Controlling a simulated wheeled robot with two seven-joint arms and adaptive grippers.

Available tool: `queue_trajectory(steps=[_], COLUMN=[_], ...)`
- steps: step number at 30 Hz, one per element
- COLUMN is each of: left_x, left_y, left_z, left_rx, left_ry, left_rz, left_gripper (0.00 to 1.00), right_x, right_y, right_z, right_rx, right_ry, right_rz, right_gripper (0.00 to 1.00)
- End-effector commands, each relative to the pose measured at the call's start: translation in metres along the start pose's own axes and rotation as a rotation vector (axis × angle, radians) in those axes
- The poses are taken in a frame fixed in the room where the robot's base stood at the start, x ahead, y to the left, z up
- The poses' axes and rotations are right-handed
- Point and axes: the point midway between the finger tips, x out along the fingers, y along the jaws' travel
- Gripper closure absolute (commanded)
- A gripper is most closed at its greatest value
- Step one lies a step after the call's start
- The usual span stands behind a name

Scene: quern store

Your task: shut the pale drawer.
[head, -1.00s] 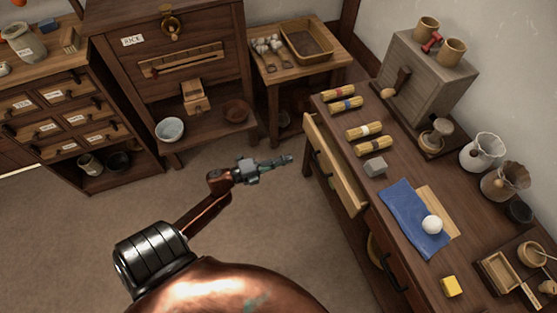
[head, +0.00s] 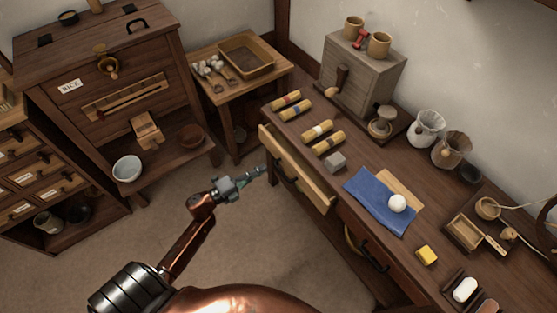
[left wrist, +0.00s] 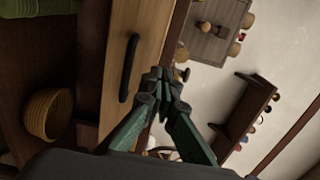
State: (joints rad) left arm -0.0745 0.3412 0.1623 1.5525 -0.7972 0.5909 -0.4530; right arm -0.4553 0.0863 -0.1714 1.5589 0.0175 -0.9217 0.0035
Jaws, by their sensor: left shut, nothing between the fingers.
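The pale drawer (head: 312,184) juts out from the left side of the long dark bench, standing partly open. Its dark handle (head: 284,176) is on the front. My left gripper (head: 262,170) is shut and empty, its tips just in front of the drawer near its far end; I cannot tell if they touch. In the left wrist view the pale drawer front (left wrist: 148,35) and its dark handle (left wrist: 129,68) lie beside the shut fingertips (left wrist: 158,75). The inside of the drawer is hidden. My right gripper is not in view.
A dark cabinet (head: 110,75) and small table (head: 215,95) stand beyond. The floor left of the bench is clear.

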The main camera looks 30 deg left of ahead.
Motion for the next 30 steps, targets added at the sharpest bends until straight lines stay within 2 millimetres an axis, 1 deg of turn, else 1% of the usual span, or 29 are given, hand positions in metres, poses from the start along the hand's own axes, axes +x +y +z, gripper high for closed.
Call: queue_trajectory(steps=[1, 6, 12, 18, 30], left_x=[0.012, 0.047, 0.071, 0.081, 0.081], left_y=[0.003, 0.002, 0.002, 0.001, 0.0], left_z=[0.0, 0.0, 0.0, 0.0, 0.002], left_rx=[0.002, 0.002, 0.0, 0.001, 0.001], left_ry=[0.002, 0.002, 0.0, 0.0, -0.003], left_rz=[0.0, 0.0, 0.001, 0.001, 0.0], left_gripper=[1.0, 1.0, 1.0, 1.0, 1.0], right_x=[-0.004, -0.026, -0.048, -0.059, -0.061], right_y=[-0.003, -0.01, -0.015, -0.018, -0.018], right_z=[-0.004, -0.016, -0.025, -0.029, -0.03], right_rx=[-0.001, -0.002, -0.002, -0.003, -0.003], right_ry=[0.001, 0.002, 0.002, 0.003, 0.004], right_rz=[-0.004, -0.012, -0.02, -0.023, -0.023], right_gripper=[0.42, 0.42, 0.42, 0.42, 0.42])
